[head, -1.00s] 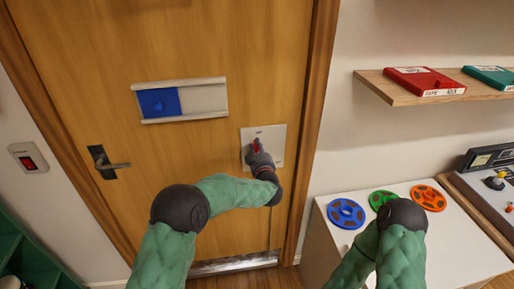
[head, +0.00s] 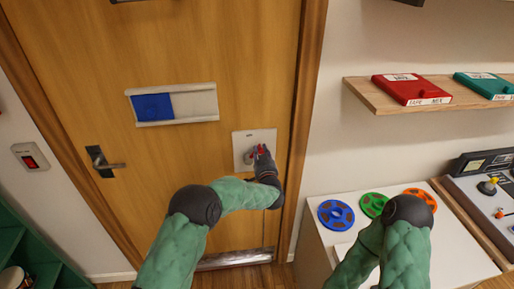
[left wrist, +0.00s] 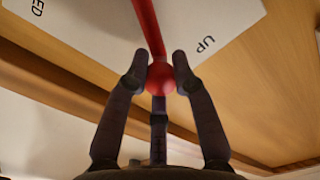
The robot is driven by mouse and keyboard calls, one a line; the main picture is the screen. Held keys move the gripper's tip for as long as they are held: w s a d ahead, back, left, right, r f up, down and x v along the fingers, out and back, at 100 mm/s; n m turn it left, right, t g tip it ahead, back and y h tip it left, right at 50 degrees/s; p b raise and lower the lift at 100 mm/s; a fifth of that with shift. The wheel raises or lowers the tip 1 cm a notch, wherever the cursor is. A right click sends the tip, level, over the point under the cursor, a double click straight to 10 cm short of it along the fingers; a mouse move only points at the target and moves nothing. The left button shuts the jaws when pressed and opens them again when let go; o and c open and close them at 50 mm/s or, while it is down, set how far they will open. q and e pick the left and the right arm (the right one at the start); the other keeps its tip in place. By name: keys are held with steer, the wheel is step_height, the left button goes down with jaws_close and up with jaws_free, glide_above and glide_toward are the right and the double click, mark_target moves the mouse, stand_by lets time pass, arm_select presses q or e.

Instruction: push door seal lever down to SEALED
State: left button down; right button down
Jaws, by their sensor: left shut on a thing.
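The door seal lever is a red rod with a red ball knob (left wrist: 161,78), mounted on a pale square plate (head: 241,140) on the wooden door. In the left wrist view the plate (left wrist: 215,20) shows "UP" on the right and letters ending "ED" at the left edge. The rod lies between these two labels. My left gripper (head: 262,152) is at the plate's right part, shut on the ball knob, with its fingers around it in the left wrist view (left wrist: 160,75). In the head view the gripper hides much of the lever. My right gripper is out of view.
A blue slider panel (head: 152,107) and a door handle (head: 108,164) are on the door, left of the plate. A shelf (head: 385,98) with red and teal boxes is at the right. Below it, a white cabinet (head: 325,243) holds coloured reels.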

arm_select(q)
steer(key=shift+w+d+r+m+p, duration=0.1)
steer(key=shift+d+m+p, duration=0.1)
steer(key=shift+d+m, duration=0.2)
steer(key=shift+w+d+m+p, duration=0.15)
steer(key=shift+d+m, duration=0.1)
steer(key=shift+m, duration=0.25)
step_height(320, 180, down, 6)
steer(key=d+m+p, duration=0.1)
steer(key=d+m, duration=0.2)
steer(key=m, duration=0.5)
steer(key=shift+w+m, duration=0.15)
steer(key=shift+m, duration=0.15)
steer(key=c, duration=1)
jaws_free()
steer(key=shift+f, duration=0.25)
